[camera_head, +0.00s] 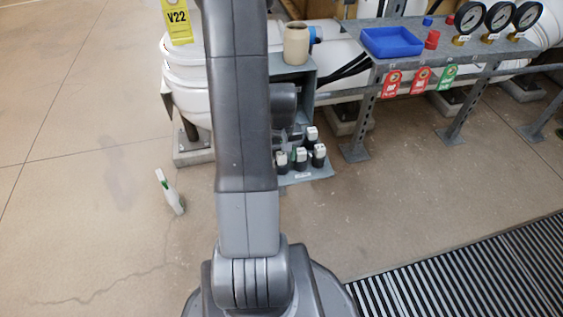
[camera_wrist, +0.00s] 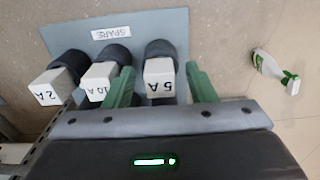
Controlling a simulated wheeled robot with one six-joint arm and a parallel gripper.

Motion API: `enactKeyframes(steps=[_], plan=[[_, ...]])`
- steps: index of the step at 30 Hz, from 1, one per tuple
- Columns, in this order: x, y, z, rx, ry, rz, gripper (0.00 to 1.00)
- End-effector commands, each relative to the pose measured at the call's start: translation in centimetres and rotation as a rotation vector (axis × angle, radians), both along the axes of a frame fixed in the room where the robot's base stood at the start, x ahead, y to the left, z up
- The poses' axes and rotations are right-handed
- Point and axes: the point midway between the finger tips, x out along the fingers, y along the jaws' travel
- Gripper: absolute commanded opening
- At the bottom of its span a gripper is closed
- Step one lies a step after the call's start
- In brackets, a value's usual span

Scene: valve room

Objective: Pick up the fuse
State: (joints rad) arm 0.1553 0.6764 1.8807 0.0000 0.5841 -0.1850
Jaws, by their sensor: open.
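In the wrist view, three fuses with white caps and dark bodies stand in a row on a grey-blue plate (camera_wrist: 90,30) labelled SPARE: the 2 A fuse (camera_wrist: 48,86), the 10 A fuse (camera_wrist: 98,80) and the 5 A fuse (camera_wrist: 159,72). My gripper (camera_wrist: 160,84) is open, its two green fingers on either side of the 5 A fuse in the picture. I cannot tell whether they touch it. The left finger overlaps the edge of the 10 A fuse. In the head view, several fuses (camera_head: 300,154) show on the plate; my arm hides most of the gripper.
A metal bench (camera_head: 420,66) holds a blue tray (camera_head: 391,42), gauges (camera_head: 499,16) and hanging tags (camera_head: 420,79). A grating (camera_head: 470,275) covers the front right floor.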

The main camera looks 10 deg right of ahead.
Motion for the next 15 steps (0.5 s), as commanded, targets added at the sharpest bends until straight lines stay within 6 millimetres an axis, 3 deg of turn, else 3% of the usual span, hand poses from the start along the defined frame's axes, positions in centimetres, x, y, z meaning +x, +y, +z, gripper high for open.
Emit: enactKeyframes(steps=[2, 9, 15], plan=[[0.0, 0.01, 0.07, 0.0, 0.0, 0.0, 0.51], [-0.01, 0.01, 0.08, 0.0, 0.0, 0.0, 0.04], [0.0, 0.01, 0.09, 0.0, 0.0, 0.0, 0.03]])
